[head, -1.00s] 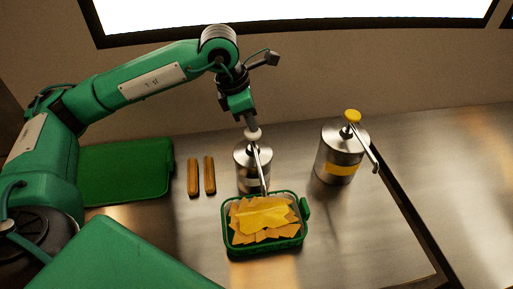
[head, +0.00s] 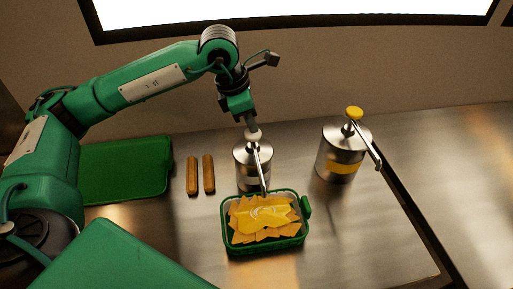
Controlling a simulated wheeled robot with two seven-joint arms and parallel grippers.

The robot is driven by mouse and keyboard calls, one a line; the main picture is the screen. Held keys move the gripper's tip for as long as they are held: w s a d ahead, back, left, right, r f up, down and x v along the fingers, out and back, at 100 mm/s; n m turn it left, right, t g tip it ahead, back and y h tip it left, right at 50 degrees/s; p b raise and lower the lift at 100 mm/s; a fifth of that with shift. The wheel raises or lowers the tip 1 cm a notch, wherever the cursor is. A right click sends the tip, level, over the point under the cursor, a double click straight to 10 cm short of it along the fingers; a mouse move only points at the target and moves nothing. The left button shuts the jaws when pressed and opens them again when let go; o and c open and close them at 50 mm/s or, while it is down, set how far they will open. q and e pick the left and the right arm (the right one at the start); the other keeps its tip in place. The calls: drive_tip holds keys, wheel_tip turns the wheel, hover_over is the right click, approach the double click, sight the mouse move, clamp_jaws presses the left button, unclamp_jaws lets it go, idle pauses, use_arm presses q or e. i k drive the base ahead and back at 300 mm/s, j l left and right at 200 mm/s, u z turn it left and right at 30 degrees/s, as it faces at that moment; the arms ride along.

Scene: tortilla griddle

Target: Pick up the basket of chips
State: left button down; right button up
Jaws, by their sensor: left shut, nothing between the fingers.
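The green basket of chips (head: 232,247) sits on the steel counter in the middle of the head view. It holds tan chips with a glossy yellow patch and a pale streak on top. My left gripper (head: 251,124) is shut and empty, pointing down onto the pale knob of a steel pump dispenser (head: 248,178) behind the basket. The dispenser's spout reaches over the basket's back edge. Whether the fingertips touch the knob is hard to tell. My right gripper is not in view.
Another steel dispenser (head: 341,166) with a yellow knob stands to the right. Two brown sticks (head: 201,174) lie left of the near dispenser. A green tray (head: 125,170) is farther left. The counter (head: 350,230) right of the basket is clear.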

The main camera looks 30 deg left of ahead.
sight(255, 223)
drive_tip(key=k+l, duration=0.45)
drive_tip(key=k, duration=0.15)
drive_tip(key=k+l, duration=0.45)
drive_tip(key=k, duration=0.15)
drive_tip(key=k+l, duration=0.4)
drive_tip(key=k, duration=0.2)
